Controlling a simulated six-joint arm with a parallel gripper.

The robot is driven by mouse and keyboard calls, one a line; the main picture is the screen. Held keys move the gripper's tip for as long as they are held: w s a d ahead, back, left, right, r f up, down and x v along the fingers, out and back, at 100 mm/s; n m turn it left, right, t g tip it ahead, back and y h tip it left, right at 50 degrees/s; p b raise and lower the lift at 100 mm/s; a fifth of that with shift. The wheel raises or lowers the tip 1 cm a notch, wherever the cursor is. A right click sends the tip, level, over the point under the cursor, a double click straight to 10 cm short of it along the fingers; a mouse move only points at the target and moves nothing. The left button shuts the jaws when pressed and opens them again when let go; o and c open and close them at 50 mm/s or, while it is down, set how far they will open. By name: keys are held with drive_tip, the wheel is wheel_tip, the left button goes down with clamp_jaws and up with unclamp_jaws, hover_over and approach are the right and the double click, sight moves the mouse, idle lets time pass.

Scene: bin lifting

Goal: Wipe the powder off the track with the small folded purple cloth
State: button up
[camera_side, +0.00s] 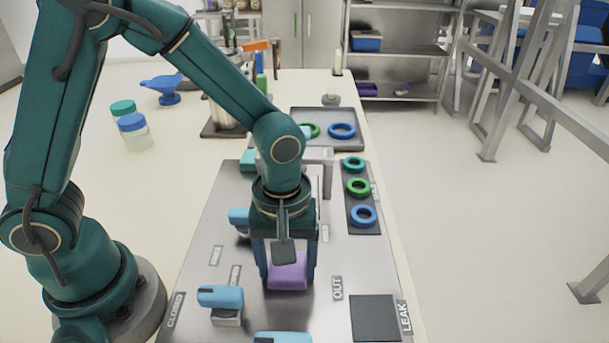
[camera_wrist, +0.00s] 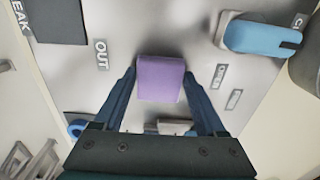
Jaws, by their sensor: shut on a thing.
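The small folded purple cloth (camera_side: 288,272) is between the two fingers of my gripper (camera_side: 288,277), low over the grey metal panel (camera_side: 255,325). In the wrist view the cloth (camera_wrist: 160,79) sits squarely between the fingertips of my gripper (camera_wrist: 160,74), which is shut on it. I cannot tell whether the cloth touches the panel. I see no powder, and I cannot make out the track for sure; my arm and gripper hide part of the panel.
A blue-handled valve (camera_side: 221,297) stands on the panel left of my gripper; another blue handle (camera_side: 283,338) is nearer the camera. A dark square pad (camera_side: 375,318) lies at right. A dark strip with coloured rings (camera_side: 358,188) and a tray (camera_side: 330,115) are farther back.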

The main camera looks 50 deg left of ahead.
sight(327, 279)
drive_tip(key=shift+w+d, duration=2.15)
drive_tip(key=shift+d, duration=0.05)
wheel_tip(327, 279, up, 8)
drive_tip(key=shift+s+a, duration=0.1)
